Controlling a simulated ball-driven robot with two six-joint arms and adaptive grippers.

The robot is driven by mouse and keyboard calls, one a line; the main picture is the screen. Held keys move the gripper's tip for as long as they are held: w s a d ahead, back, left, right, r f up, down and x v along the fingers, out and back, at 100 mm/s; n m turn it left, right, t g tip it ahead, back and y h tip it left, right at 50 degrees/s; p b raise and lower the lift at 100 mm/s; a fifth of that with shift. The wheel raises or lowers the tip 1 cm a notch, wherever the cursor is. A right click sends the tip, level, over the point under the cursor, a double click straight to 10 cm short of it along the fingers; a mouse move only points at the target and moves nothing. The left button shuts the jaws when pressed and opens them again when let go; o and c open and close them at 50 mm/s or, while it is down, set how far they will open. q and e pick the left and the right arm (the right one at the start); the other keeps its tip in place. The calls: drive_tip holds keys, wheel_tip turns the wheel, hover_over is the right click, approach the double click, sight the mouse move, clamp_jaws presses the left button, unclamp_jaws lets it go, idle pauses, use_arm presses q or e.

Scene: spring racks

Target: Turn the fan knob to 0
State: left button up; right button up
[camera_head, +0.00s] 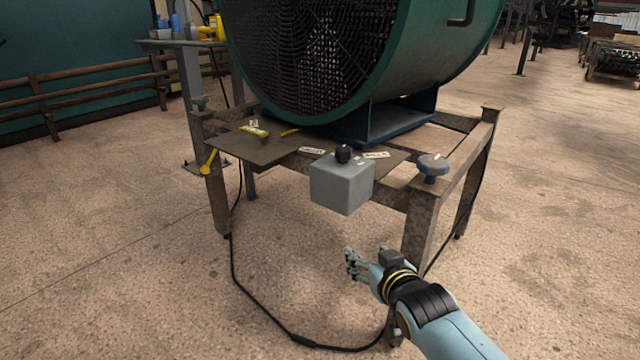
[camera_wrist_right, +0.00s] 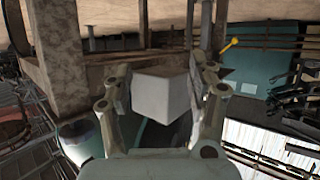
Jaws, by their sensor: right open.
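The fan knob (camera_head: 343,153) is a small black knob on top of a grey box (camera_head: 342,187) at the front edge of the fan's stand. Its pointer setting is too small to read. My right gripper (camera_head: 352,265) is open and empty, below and in front of the box, apart from it. In the right wrist view the grey box (camera_wrist_right: 162,95) shows between the two open fingers of my right gripper (camera_wrist_right: 160,88), farther off; the knob cannot be made out there. My left gripper is not in view.
A large green fan (camera_head: 320,60) sits on a rusty metal stand (camera_head: 420,215). A blue-grey round handwheel (camera_head: 433,165) is on the stand's right corner, and a yellow lever (camera_head: 209,162) on its left. Small labels (camera_head: 376,155) lie near the knob. A black cable (camera_head: 262,312) runs across the floor.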

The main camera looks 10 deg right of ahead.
sight(345, 154)
drive_tip(key=w+r+t+b, duration=0.2)
drive_tip(key=w+r, duration=0.2)
drive_tip(key=r, duration=0.4)
drive_tip(key=w+r+t+b, duration=0.1)
drive_tip(key=w+r+t, duration=0.1)
drive_tip(key=w+r, duration=0.35)
drive_tip(key=shift+m, duration=0.3)
drive_tip(key=w+b, duration=0.1)
drive_tip(key=w, duration=0.1)
drive_tip(key=w+r+b, duration=0.1)
drive_tip(key=w, duration=0.2)
drive_tip(key=w+b, duration=0.2)
drive_tip(key=w, duration=0.1)
drive_tip(key=shift+a+r, duration=0.1)
drive_tip(key=shift+r, duration=0.1)
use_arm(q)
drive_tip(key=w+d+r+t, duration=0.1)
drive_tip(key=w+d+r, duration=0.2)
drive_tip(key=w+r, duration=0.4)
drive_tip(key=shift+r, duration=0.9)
use_arm(e)
drive_tip(key=shift+w+r, duration=0.25)
drive_tip(key=shift+w, duration=0.2)
drive_tip(key=shift+f, duration=0.1)
clamp_jaws()
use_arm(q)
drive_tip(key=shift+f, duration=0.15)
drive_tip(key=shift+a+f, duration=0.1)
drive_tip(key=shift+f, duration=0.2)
